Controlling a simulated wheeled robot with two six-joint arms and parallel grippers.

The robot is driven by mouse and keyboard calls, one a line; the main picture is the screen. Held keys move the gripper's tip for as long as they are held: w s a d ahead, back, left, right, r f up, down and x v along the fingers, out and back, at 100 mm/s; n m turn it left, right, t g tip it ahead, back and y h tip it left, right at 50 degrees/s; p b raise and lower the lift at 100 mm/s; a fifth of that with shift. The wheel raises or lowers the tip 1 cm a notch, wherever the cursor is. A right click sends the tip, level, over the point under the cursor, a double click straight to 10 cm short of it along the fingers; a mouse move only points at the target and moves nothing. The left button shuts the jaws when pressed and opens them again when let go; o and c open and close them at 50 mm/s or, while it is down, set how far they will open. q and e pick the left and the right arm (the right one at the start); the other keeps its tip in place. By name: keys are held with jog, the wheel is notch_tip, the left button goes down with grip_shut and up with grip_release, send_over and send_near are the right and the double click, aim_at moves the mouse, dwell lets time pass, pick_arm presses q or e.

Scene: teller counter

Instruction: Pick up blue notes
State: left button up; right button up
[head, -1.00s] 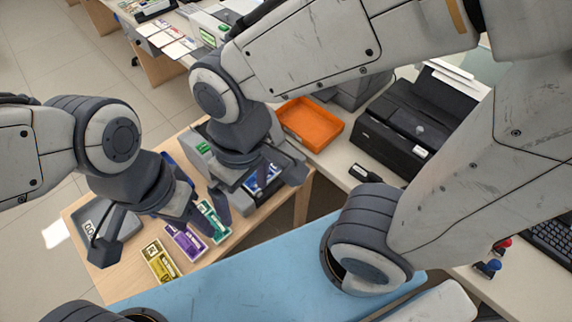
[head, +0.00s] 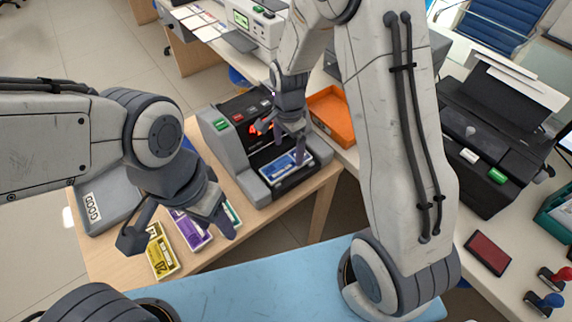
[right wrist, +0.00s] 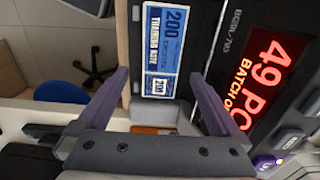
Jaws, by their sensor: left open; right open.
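The blue notes (head: 287,166) are a banknote bundle lying in the front tray of the grey counting machine (head: 215,145). In the right wrist view the blue notes (right wrist: 164,48) show "200" and lie just beyond and between the fingertips. My right gripper (head: 282,142) is open and empty above the notes, with its fingers apart; it also shows in the right wrist view (right wrist: 160,76). My left gripper (head: 180,236) is open above the purple notes (head: 187,230) and the yellow notes (head: 162,252), holding nothing visible. Part of the green notes (head: 233,212) is hidden by it.
The machine's red display (right wrist: 262,82) is lit. A black printer (head: 500,125) and stamps (head: 550,300) are at the right.

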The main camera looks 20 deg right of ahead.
aim_at(288, 162)
jog(key=shift+w+f+p, duration=0.1)
jog(key=shift+f+p, duration=0.2)
jog(key=shift+f, duration=2.45)
jog(key=c, duration=1.4)
